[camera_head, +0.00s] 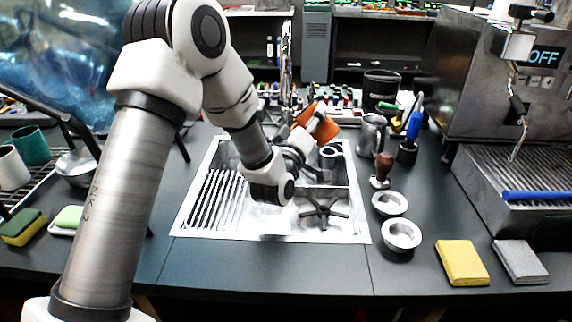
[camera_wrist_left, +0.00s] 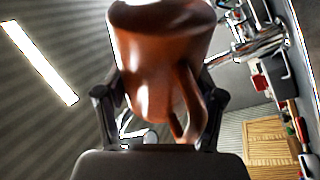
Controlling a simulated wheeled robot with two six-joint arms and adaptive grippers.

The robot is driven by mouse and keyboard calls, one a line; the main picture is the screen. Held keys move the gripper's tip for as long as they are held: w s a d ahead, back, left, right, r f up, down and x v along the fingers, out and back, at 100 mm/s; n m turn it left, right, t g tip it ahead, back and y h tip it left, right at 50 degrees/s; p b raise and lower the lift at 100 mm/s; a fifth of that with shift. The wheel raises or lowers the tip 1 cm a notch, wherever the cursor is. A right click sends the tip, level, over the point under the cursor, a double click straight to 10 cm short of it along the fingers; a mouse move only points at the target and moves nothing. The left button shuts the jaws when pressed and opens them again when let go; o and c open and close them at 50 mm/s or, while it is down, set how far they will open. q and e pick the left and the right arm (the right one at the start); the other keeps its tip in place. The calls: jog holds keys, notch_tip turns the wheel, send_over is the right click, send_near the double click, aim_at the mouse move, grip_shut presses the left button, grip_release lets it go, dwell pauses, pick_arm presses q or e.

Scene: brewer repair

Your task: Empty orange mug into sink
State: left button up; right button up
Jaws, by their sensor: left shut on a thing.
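The orange mug (camera_head: 318,121) is tilted on its side above the back part of the sink. It also shows large in the left wrist view (camera_wrist_left: 160,65), with its handle towards the gripper. My left gripper (camera_head: 309,138) is shut on the mug, one finger on each side of it in the left wrist view (camera_wrist_left: 158,115). The steel sink (camera_head: 362,226) has a ribbed drainboard on its left and a dark star-shaped piece in its front right basin. The mug's inside is not visible in the head view. My right gripper does not show.
A faucet (camera_head: 287,70) stands behind the sink. Metal pitcher (camera_head: 371,134), brown-handled tamper (camera_head: 383,168) and two metal bowls (camera_head: 401,235) stand right of the sink. The espresso machine (camera_head: 470,80) is at the right. Yellow (camera_head: 462,262) and grey cloths lie in front of it.

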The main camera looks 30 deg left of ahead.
pick_arm(q)
notch_tip(320, 180, down, 3)
jog(key=shift+r+n+y+b, duration=0.15)
jog(key=shift+n+y+b, duration=0.25)
jog(key=shift+n+b, duration=0.45)
jog(key=shift+w+a+f+n+y, duration=0.15)
jog(key=shift+f+n+y, duration=0.15)
jog(key=shift+n, duration=0.45)
jog(key=shift+s+f+n, duration=0.15)
jog(key=shift+s+n, duration=0.1)
jog(key=shift+n, duration=0.35)
jog(key=shift+a+f+n+y, duration=0.25)
jog(key=shift+n+y, duration=0.15)
jog(key=shift+n, duration=0.2)
jog(key=shift+f+n+g+b, duration=0.2)
jog(key=shift+n+g+b, duration=0.15)
jog(key=shift+n+g, duration=0.05)
jog(key=shift+s+a+r+n+y, duration=0.15)
jog(key=shift+a+n+y, duration=0.4)
jog(key=shift+n, duration=0.65)
jog(key=shift+d+f+n, duration=0.2)
jog(key=shift+n, duration=0.2)
